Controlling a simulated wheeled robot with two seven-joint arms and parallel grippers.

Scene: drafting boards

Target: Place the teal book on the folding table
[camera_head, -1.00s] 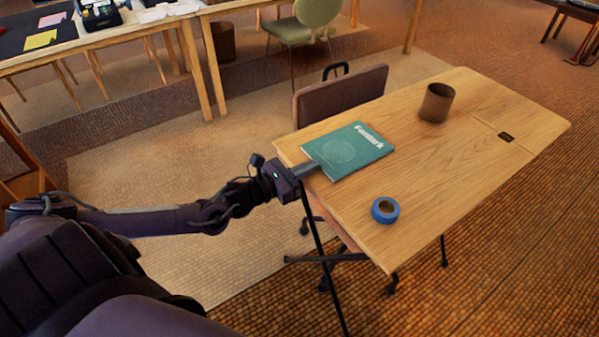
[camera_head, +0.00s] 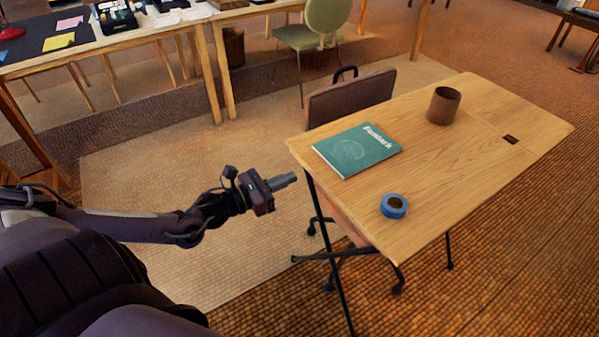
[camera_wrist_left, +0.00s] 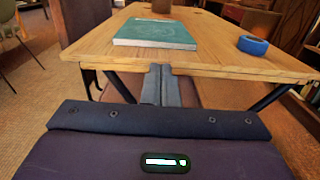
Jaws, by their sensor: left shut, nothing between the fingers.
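The teal book (camera_head: 357,149) lies flat on the folding table (camera_head: 440,170), close to its near left edge. In the left wrist view the book (camera_wrist_left: 155,34) rests on the tabletop (camera_wrist_left: 215,62), apart from my fingers. My left gripper (camera_head: 290,180) is off the table's left edge, clear of the book. Its fingers (camera_wrist_left: 161,78) are shut together with nothing between them. My right gripper is not in view.
A blue tape roll (camera_head: 394,206) lies near the table's front edge and a brown cup (camera_head: 443,105) stands toward the back. A dark chair (camera_head: 350,97) stands behind the table. A long desk with items (camera_head: 130,37) is at the back left.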

